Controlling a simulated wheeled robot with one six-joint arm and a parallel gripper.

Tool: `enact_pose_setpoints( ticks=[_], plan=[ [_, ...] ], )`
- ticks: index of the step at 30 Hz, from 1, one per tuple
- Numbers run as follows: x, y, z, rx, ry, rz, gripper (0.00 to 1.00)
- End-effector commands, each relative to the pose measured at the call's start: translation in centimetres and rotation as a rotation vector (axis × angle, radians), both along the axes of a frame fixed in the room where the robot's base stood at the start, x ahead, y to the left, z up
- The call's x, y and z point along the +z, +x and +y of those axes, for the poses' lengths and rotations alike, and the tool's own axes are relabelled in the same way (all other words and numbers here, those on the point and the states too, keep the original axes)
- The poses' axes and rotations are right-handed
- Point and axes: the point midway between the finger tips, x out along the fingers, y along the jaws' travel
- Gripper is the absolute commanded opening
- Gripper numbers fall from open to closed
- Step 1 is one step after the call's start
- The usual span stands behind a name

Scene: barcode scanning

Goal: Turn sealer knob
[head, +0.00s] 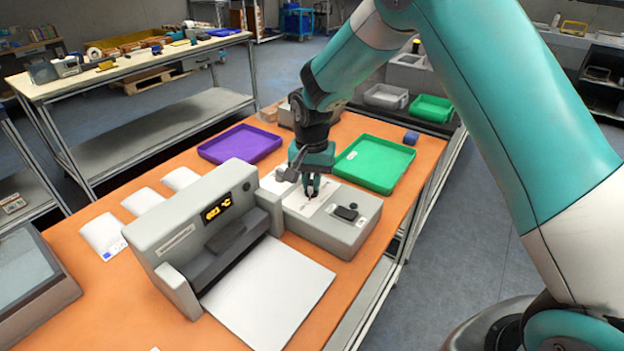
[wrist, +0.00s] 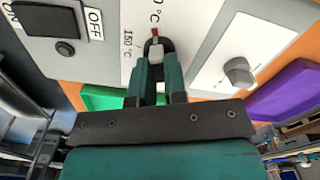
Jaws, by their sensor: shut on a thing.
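The sealer (head: 190,235) is a grey machine with a lit temperature display, standing on the orange table. Its control box (head: 335,232) is at its right, with a pale top panel. In the wrist view my gripper (wrist: 155,55) is shut on a dark round knob (wrist: 160,45) with a red mark, beside a printed "150 °C" scale. The fingers hide part of the knob. In the head view my gripper (head: 312,192) points down onto the panel, and the knob is hidden there.
A purple tray (head: 240,145) and a green tray (head: 375,163) stand behind the control box. A small blue block (head: 411,138) is near the table's right edge. White pouches (head: 142,201) lie left of the sealer, and a white sheet (head: 268,295) lies in front.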

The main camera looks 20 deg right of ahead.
Motion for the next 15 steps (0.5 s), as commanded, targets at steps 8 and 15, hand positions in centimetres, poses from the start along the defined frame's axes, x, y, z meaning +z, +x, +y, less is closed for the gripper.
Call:
enact_pose_setpoints(
  ticks=[8, 15],
  plan=[
    [0.2, 0.18, -0.03, -0.063, 0.001, -0.008, 0.0],
    [0.21, 0.2, -0.04, -0.073, 0.001, -0.008, 0.0]
  ],
)
